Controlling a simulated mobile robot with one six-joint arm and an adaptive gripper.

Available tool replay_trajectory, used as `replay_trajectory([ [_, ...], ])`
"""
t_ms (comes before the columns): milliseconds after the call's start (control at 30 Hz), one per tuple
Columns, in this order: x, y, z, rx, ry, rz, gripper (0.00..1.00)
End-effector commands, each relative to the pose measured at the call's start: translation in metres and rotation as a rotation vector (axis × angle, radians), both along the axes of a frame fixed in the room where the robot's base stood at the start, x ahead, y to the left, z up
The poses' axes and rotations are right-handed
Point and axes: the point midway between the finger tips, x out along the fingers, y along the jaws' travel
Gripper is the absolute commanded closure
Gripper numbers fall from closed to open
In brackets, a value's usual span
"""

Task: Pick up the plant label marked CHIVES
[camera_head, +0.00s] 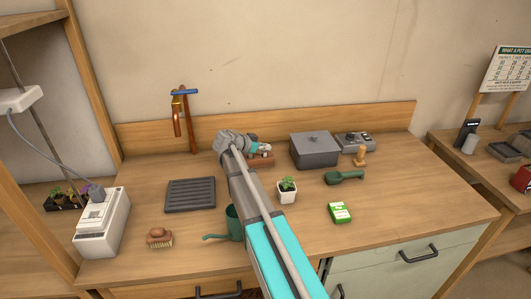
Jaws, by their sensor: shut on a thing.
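My arm reaches up from the bottom centre to the back of the wooden bench. My gripper (265,149) is low over a small reddish-brown block (262,160) near the back board. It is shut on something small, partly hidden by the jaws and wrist. I cannot make out what it is or any lettering on it. I cannot tell whether the gripper touches the block. No label that reads CHIVES can be made out in this view.
A grey lidded box (314,150) stands close to the right of my gripper. A black slotted tray (190,195) lies left, a potted plant (287,190) in front. A green watering can (234,222) stands beside my arm. The bench's front right (400,215) is clear.

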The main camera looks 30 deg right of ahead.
Motion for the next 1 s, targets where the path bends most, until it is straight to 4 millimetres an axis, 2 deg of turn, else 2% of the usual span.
replay_trajectory([
  [567,-0.001,-0.001,0.005,0.0,0.0,-0.001,1.0],
  [767,0.0,-0.001,0.017,0.0,0.001,-0.002,1.0],
  [1000,-0.005,-0.001,0.04,0.0,0.001,-0.002,1.0],
])
